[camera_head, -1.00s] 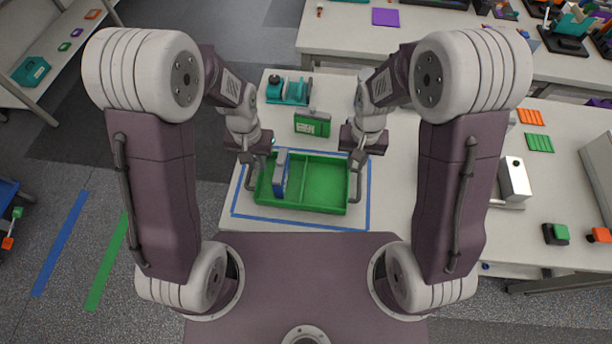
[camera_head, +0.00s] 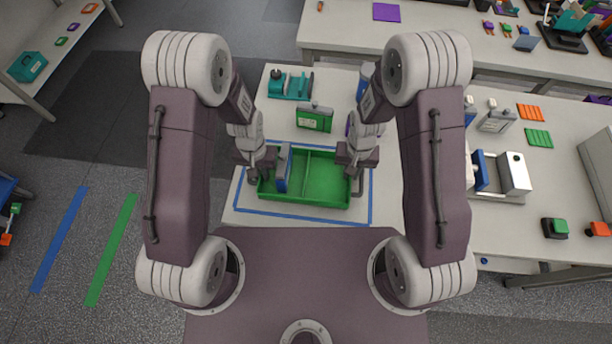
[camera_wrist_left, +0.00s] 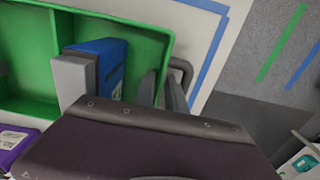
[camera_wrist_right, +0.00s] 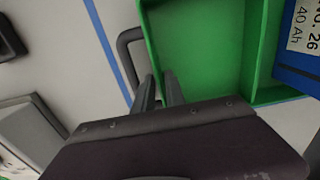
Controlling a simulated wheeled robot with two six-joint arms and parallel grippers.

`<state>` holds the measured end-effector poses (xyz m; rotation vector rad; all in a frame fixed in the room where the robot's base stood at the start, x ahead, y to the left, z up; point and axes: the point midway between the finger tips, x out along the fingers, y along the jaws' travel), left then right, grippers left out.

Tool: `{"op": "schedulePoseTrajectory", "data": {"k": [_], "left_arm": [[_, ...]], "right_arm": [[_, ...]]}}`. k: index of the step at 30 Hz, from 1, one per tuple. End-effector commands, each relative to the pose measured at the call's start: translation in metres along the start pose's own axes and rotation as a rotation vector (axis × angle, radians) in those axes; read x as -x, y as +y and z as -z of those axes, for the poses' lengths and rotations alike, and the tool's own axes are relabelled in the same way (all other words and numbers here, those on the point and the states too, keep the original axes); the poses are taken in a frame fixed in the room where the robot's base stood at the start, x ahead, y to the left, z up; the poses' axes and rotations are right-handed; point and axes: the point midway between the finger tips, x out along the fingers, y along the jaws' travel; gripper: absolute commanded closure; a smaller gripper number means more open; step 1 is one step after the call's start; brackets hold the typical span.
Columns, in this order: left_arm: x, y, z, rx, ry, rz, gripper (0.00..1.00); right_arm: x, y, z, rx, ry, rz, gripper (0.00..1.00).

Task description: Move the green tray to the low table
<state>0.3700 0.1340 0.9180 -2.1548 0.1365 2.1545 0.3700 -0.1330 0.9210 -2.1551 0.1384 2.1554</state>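The green tray (camera_head: 325,184) lies inside a blue outline on a pale table in the head view. A divider splits it, and a blue-and-grey block (camera_head: 284,168) stands in its left compartment. The block also shows in the left wrist view (camera_wrist_left: 100,65). My left gripper (camera_wrist_left: 160,92) is open at the tray's left end, fingers apart near the end wall and its dark handle (camera_wrist_left: 183,70). My right gripper (camera_wrist_right: 159,92) is open at the right end, fingers apart by the wall and handle (camera_wrist_right: 124,48). Contact is unclear. The head view hides the fingertips behind my wrists.
A green box (camera_head: 314,119) and a teal device (camera_head: 290,86) stand behind the tray. A grey fixture (camera_head: 514,174) is on the bench at right. A shelf (camera_head: 55,40) stands far left. Open floor with blue and green stripes (camera_head: 112,248) lies at left.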

Motion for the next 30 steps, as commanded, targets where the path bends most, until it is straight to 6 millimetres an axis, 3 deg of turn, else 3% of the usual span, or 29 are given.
{"op": "schedulePoseTrajectory", "data": {"k": [5,8,30], "left_arm": [[0.0001,0.0000,0.0001,0.000,0.000,0.000,0.85],[0.0002,0.0000,0.0001,0.000,0.000,0.000,1.00],[0.0005,-0.0004,-0.0001,0.000,0.000,0.000,1.00]], "right_arm": [[0.0000,0.0000,0.0001,0.000,0.000,0.000,0.85],[0.0001,0.0000,0.0000,0.000,0.000,0.000,1.00],[0.0005,0.0004,-0.0001,0.000,-0.001,0.000,1.00]]}}
